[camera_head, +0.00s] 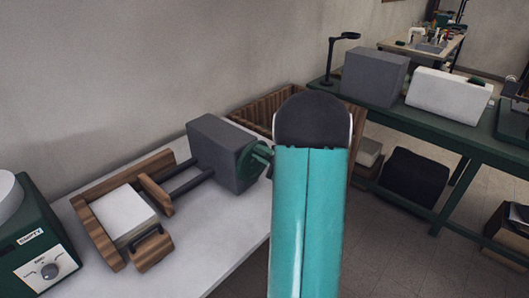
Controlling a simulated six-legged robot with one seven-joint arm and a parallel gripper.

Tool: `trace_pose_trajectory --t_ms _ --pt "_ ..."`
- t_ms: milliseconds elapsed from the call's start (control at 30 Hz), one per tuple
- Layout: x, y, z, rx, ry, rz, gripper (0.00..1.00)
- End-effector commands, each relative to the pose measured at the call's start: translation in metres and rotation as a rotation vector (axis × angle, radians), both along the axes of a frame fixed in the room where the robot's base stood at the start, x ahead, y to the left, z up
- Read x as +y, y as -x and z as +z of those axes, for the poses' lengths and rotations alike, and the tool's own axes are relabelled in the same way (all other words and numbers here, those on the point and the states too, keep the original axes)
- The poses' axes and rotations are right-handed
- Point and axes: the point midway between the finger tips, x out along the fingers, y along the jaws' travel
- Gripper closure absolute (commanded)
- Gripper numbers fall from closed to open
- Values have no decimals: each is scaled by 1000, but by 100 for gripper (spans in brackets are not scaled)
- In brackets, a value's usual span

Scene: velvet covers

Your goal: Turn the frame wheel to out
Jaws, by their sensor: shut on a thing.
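A wooden frame (97,228) lies on the pale bench around a white block. A wooden bar (155,193) at its right side joins by dark rods to a grey housing (222,150). Green spoke-like parts (261,154), apparently the frame wheel, show on the housing's right face. Their right side runs behind my teal arm link, so the wheel's full shape and any marking for out cannot be seen. My gripper is hidden behind my arm, and its contact with the wheel cannot be seen.
A green machine (38,245) with a dial and an "EMPTY" label stands at the left. A wooden crate (258,106) is behind the housing. A green table (440,138) at the right bears a lamp (332,62), a grey box (374,77) and a white box (447,95). Floor shows between.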

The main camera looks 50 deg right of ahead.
Motion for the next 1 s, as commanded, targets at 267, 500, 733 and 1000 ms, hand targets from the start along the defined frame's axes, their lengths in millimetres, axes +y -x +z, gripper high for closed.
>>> trace_pose_trajectory --t_ms 267,500,733,1000 --pt "17 1 -5 -6 259 -1 100" --pt "31 2 -12 -10 486 -1 100" --pt "40 2 -20 -16 682 -2 100" --pt "47 2 -27 -20 837 -1 100"
